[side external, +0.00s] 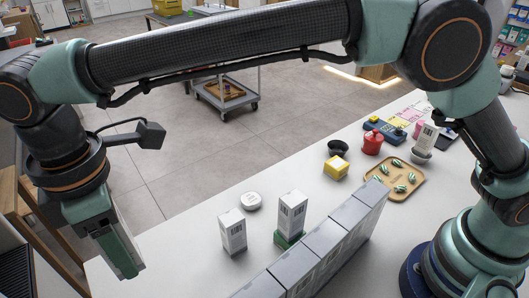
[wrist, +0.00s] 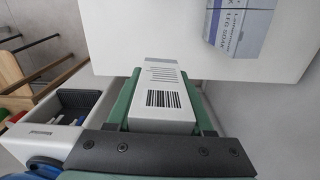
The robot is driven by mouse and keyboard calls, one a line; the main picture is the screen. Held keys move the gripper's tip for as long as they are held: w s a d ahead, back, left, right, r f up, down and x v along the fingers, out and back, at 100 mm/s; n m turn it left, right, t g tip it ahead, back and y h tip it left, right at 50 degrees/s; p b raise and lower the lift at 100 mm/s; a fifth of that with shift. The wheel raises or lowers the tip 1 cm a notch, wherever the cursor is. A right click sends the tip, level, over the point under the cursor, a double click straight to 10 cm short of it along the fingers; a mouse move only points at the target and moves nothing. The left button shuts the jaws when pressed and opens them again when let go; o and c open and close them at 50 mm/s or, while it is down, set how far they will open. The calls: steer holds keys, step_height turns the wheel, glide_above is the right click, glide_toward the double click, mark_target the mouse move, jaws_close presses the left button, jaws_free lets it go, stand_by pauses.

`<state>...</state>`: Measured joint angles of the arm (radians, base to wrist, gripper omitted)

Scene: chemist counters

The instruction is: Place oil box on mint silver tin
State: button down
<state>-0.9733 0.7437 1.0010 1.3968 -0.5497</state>
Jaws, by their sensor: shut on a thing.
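My gripper (side external: 128,266) hangs at the left end of the white counter in the side external view. In the wrist view its green fingers are shut on a white box with a barcode (wrist: 160,98), which I take for the oil box. The fingers hide this box in the side external view. A round whitish tin (side external: 251,201) lies flat on the counter, right of my gripper; I cannot tell whether it is the mint silver tin. A tall white box (side external: 291,212) stands upright on a low green thing (side external: 285,240). Another white box (side external: 232,231) stands upright nearer my gripper.
A row of grey boxes (side external: 325,240) lines the counter's near side. Farther right are a yellow box (side external: 336,168), a dark bowl (side external: 338,147), a red pot (side external: 372,143) and a tan tray (side external: 413,184).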

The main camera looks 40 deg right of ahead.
steer(key=shift+w+r, duration=0.1)
steer(key=shift+r, duration=0.35)
steer(key=w+d+r, duration=0.2)
steer(key=w+d, duration=0.6)
steer(key=d, duration=0.4)
glide_above(251, 198)
steer(key=shift+n, duration=0.3)
step_height(251, 198, down, 19)
steer(key=shift+f, duration=0.15)
steer(key=shift+f, duration=0.15)
steer(key=shift+c, duration=1.4)
jaws_free()
